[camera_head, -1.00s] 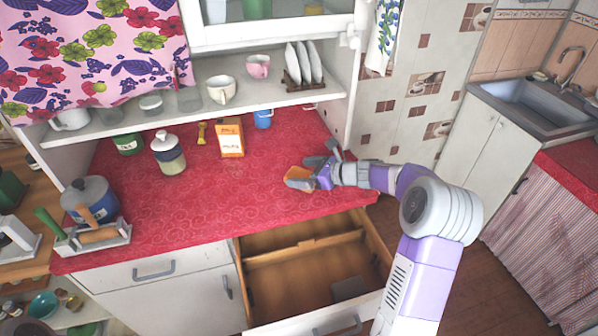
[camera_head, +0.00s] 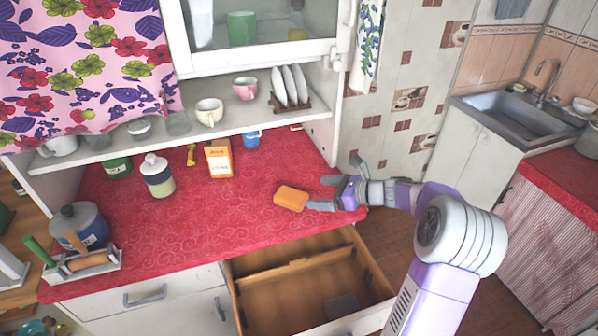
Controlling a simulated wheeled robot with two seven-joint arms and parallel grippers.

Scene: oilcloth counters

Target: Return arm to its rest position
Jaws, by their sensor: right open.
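My right gripper (camera_head: 322,193) is open and empty above the right end of the red counter (camera_head: 230,215). Its fingers point left. An orange sponge-like block (camera_head: 291,198) lies on the counter just left of the lower fingertip, and a small gap seems to separate them. My right arm comes in from the lower right, in front of the open drawer's right side. My left gripper is not in view.
An open wooden drawer (camera_head: 272,292) juts out below the counter. An orange carton (camera_head: 219,159), a blue mug (camera_head: 251,139), a lidded jar (camera_head: 158,176) and a pot (camera_head: 80,226) stand on the counter. A shelf (camera_head: 235,123) overhangs its back. The middle is clear.

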